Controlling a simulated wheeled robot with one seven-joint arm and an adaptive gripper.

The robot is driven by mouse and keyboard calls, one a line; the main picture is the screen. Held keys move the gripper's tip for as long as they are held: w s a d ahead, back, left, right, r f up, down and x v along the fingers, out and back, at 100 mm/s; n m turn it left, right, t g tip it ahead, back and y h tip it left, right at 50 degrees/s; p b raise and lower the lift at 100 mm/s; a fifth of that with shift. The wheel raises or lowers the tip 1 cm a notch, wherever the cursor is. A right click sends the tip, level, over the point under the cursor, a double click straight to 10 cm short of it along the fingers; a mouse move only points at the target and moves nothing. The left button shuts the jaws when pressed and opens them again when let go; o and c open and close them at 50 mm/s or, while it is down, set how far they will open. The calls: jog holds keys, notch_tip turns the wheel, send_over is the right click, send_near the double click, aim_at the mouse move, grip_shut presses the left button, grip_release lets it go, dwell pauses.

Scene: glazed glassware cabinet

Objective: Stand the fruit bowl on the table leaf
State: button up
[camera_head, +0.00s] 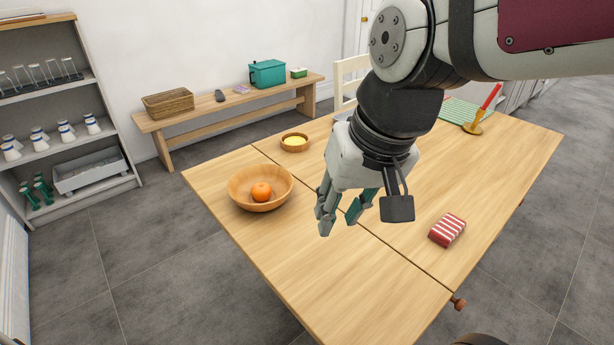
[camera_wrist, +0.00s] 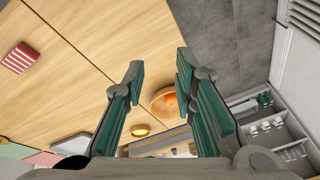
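In the wrist view, the bowl (camera_wrist: 158,109) shows beyond the spread fingers (camera_wrist: 159,68), partly hidden by the right finger.
A small bowl with yellow contents (camera_head: 294,142) stands behind the fruit bowl. A red striped packet (camera_head: 447,230) lies on the right section. The leaf's front is clear.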

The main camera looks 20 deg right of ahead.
jog(key=s+d+n+h, duration=0.1)
jog(key=s+n, duration=0.1)
jog(key=s, duration=0.7)
jog(key=shift+s+f+g, duration=0.15)
jog(key=shift+g, duration=0.15)
jog(key=shift+d, duration=0.1)
notch_tip(320, 180, up, 8)
jog(key=t+p, duration=0.1)
jog(key=p, duration=0.6)
jog(key=shift+r+t, duration=0.25)
jog(key=shift+t, duration=0.05)
